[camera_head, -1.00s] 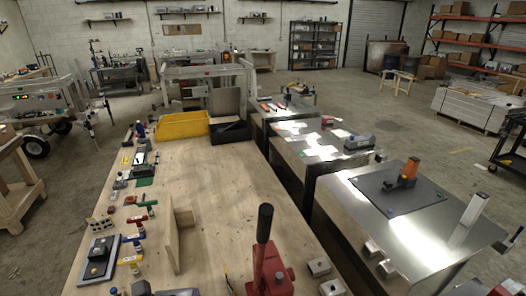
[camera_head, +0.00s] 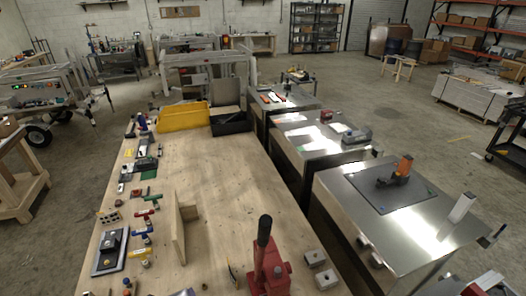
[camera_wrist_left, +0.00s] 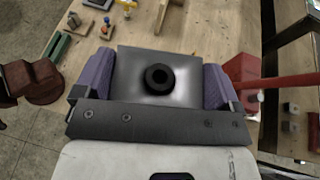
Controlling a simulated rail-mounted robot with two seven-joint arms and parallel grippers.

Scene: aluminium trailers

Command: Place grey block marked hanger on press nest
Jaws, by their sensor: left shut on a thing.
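The grey block (camera_wrist_left: 140,72) is in the left wrist view, with a black ring standing on its face; I cannot read any marking on it. My left gripper (camera_wrist_left: 158,80) is shut on it, with one purple finger on each side. The red press (camera_head: 270,272) with a black-tipped lever stands at the near edge of the wooden table in the head view. It also shows in the left wrist view (camera_wrist_left: 243,76), right of the held block. I cannot make out its nest. My right gripper is not in view.
An upright wooden board (camera_head: 180,235) stands left of the press. Small metal blocks (camera_head: 316,258) lie right of it. Coloured tools line the table's left edge. A yellow bin (camera_head: 183,116) and a black bin (camera_head: 231,124) stand at the far end. The table's middle is clear.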

